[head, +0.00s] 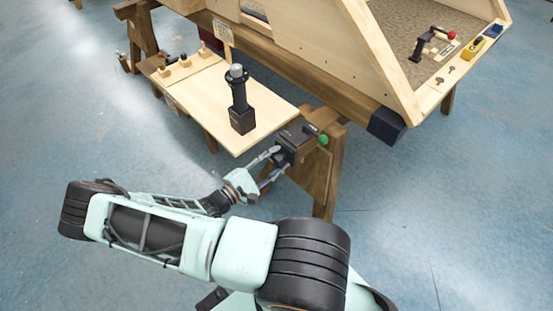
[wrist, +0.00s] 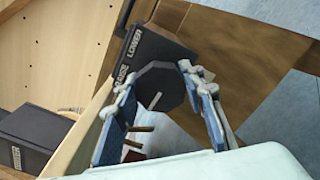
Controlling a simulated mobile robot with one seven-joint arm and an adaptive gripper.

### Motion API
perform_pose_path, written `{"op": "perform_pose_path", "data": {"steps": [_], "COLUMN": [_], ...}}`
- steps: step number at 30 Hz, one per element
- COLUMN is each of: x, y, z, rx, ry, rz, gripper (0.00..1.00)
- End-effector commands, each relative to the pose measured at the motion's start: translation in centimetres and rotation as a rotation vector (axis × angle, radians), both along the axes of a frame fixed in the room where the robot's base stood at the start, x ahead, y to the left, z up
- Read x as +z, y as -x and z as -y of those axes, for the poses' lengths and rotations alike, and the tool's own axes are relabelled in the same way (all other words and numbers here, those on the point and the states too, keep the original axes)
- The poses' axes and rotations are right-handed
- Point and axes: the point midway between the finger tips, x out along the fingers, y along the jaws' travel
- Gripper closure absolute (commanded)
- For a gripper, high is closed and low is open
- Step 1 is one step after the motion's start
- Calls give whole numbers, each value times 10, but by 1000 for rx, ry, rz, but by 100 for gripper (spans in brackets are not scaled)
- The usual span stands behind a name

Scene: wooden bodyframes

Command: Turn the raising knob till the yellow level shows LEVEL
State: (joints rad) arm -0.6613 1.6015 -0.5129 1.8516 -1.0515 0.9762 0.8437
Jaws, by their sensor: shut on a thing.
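The raising knob (wrist: 165,90) is black and many-sided, with a pale line on its face. It sits on a black housing (wrist: 150,50) lettered RAISE and LOWER. The housing also shows in the head view (head: 297,137), at the sawhorse's end. My gripper (wrist: 160,76) has one finger on each side of the knob and is shut on it. In the head view my gripper (head: 272,163) reaches the near side of the housing. The yellow level (head: 474,48) lies on the frame's wooden edge at the upper right. Its reading is too small to tell.
A green ball (head: 323,140) stands beside the housing. A wooden shelf (head: 200,95) holds a black upright tool (head: 240,105). The wooden bodyframe (head: 380,60) rests on trestles behind. A red-knobbed handle (head: 451,36) is inside it. Blue floor (head: 420,200) is clear at right.

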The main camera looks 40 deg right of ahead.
Motion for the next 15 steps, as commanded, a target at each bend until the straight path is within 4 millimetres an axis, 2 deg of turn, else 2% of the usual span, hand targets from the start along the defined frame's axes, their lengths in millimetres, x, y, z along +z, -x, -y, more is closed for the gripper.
{"op": "perform_pose_path", "data": {"steps": [15], "x": [0], "y": [0], "z": [-1], "rx": [0], "ry": [-9], "rz": [110], "gripper": [87]}}
